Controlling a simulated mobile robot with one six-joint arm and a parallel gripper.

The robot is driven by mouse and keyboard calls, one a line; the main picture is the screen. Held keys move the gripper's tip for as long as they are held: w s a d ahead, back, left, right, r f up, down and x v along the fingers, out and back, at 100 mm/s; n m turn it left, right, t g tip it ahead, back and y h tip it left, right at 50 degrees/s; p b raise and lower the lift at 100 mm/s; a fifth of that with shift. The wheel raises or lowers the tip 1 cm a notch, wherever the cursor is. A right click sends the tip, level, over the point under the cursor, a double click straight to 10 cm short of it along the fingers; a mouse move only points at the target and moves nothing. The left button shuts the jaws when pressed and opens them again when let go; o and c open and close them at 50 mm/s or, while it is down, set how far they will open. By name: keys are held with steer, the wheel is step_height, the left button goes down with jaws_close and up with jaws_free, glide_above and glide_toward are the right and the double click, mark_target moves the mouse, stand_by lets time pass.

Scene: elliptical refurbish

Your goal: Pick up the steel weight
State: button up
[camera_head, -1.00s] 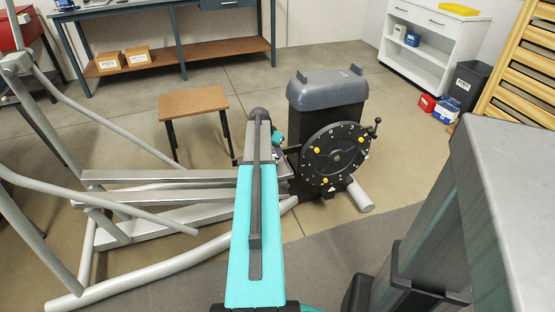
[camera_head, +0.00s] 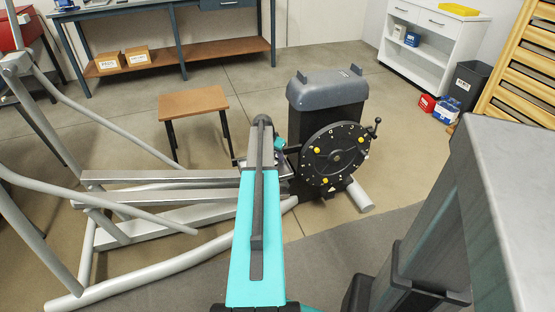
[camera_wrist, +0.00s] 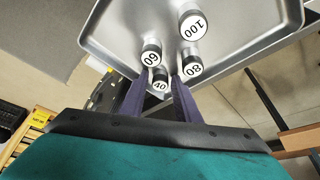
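In the wrist view, several short cylindrical weights with white number labels stand in a metal tray (camera_wrist: 118,22). They are a weight marked 100 (camera_wrist: 193,27), one marked 60 (camera_wrist: 151,56), one marked 80 (camera_wrist: 192,67) and one marked 40 (camera_wrist: 160,84). My gripper (camera_wrist: 161,80) has its two purple fingers apart. The 40 weight shows between them, with the 60 and 80 weights just beyond the fingertips. I cannot tell whether the fingers touch any weight. In the head view, my arm hides most of the tray and the weights.
A grey elliptical machine has a black dial disc (camera_head: 335,157) right of my arm and long rails (camera_head: 160,175) to the left. A brown stool (camera_head: 194,101) stands behind. A workbench (camera_head: 170,45), white shelf (camera_head: 425,45) and bin (camera_head: 469,82) line the back.

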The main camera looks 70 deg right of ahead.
mark_target(276, 157)
jaws_close()
steer(key=shift+r, duration=0.1)
steer(key=shift+r, duration=0.75)
step_height(276, 157, up, 2)
steer(key=shift+r, duration=0.15)
steer(key=s+a+r, duration=0.1)
steer(key=s+a, duration=0.8)
steer(key=a, duration=0.4)
steer(key=shift+s, duration=0.25)
